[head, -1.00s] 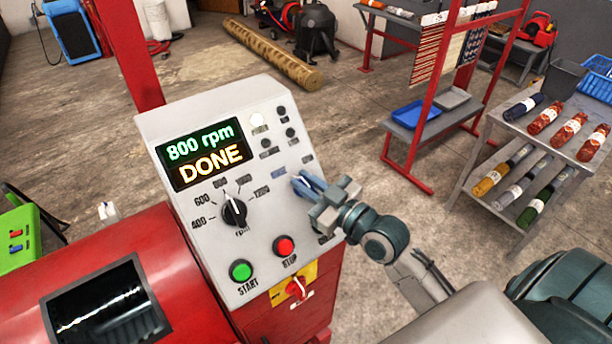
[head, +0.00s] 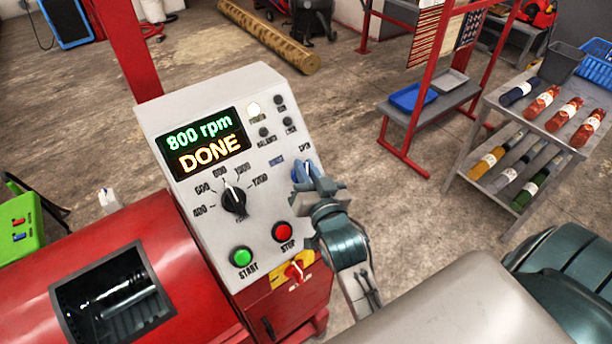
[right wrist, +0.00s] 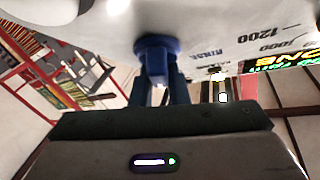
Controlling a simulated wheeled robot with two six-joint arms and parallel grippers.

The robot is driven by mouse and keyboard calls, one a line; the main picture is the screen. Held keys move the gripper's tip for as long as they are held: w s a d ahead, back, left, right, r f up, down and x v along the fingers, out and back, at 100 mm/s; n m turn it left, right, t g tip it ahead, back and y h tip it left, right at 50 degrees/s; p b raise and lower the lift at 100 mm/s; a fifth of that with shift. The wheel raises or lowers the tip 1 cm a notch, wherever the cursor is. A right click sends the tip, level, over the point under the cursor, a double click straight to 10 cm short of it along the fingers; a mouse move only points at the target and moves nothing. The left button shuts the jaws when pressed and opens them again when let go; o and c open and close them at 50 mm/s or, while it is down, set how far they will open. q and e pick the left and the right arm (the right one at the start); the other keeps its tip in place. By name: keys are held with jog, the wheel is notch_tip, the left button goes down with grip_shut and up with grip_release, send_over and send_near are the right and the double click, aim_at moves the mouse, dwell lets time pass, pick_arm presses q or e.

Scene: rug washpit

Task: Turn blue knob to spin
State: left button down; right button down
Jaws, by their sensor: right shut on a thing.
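The blue knob (head: 297,174) is on the right part of the sloped grey control panel (head: 190,110), with the labels RINSE and SPIN near it. In the right wrist view the blue knob (right wrist: 156,46) stands out from the panel face. My right gripper (head: 306,177) is at the knob, and its fingers (right wrist: 165,88) are shut on it. The fingers partly hide the knob, and I cannot tell exactly where it points. The display (head: 203,141) reads 800 rpm DONE. My left gripper is not in view.
A red drum machine (head: 190,285) is at the left. A shelf cart (head: 470,150) with rolls stands at the right.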

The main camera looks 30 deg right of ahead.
jog(key=shift+f+m+g+h+b, duration=0.4)
jog(key=shift+f+m+h, duration=0.15)
jog(key=shift+m, duration=0.25)
jog(key=c, duration=1.4)
grip_release()
jog(key=shift+s+r, duration=0.1)
jog(key=shift+r, duration=0.15)
